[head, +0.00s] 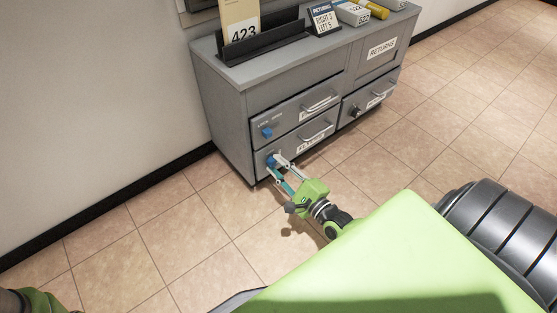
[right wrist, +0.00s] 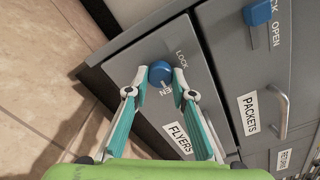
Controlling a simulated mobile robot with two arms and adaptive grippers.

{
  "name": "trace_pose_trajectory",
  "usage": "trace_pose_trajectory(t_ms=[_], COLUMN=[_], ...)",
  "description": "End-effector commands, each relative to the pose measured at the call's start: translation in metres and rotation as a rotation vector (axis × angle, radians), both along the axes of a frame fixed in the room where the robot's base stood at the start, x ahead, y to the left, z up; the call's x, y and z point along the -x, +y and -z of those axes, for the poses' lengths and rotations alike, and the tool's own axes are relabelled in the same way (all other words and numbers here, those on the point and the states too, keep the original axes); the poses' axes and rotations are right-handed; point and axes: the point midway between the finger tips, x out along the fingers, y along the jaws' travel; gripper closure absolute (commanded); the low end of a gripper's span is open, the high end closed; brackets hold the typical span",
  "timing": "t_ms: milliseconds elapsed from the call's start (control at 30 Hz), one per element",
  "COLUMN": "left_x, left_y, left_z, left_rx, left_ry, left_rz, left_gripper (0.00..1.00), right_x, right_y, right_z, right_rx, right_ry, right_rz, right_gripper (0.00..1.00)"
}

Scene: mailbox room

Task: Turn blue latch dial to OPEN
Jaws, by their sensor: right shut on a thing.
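A blue latch dial (right wrist: 161,72) sits on the lower left drawer of the grey cabinet, labelled FLYERS (right wrist: 178,137). In the right wrist view LOCK (right wrist: 181,58) shows above the dial. The head view also shows the right gripper (head: 275,164) at the dial (head: 271,159). A second blue dial (head: 267,132) is on the PACKETS drawer above. My left gripper is not in view.
The grey cabinet (head: 228,110) stands against the wall, with bar handles on its drawers. A dark knob (head: 356,111) is on the lower right drawer. The tiled floor in front is clear.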

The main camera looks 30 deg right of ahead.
Motion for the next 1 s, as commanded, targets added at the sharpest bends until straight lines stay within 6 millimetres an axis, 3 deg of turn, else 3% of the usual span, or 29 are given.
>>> trace_pose_trajectory(t_ms=[533,567,600,1000], left_x=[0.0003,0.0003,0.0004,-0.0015], left_y=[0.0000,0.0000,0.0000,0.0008], left_z=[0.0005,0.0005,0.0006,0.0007], left_rx=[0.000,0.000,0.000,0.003], left_ry=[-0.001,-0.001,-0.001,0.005], left_rz=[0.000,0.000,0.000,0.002], left_gripper=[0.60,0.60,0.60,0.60], right_x=[0.0005,0.0005,0.0004,0.0037], right_y=[0.0004,0.0004,0.0004,-0.0001], right_z=[0.0010,0.0010,0.0009,0.0006], right_rx=[-0.023,-0.023,-0.023,-0.021], right_ry=[0.005,0.005,0.004,0.003], right_rz=[-0.001,-0.001,0.000,-0.001], right_gripper=[0.98,0.69,0.60,0.60])
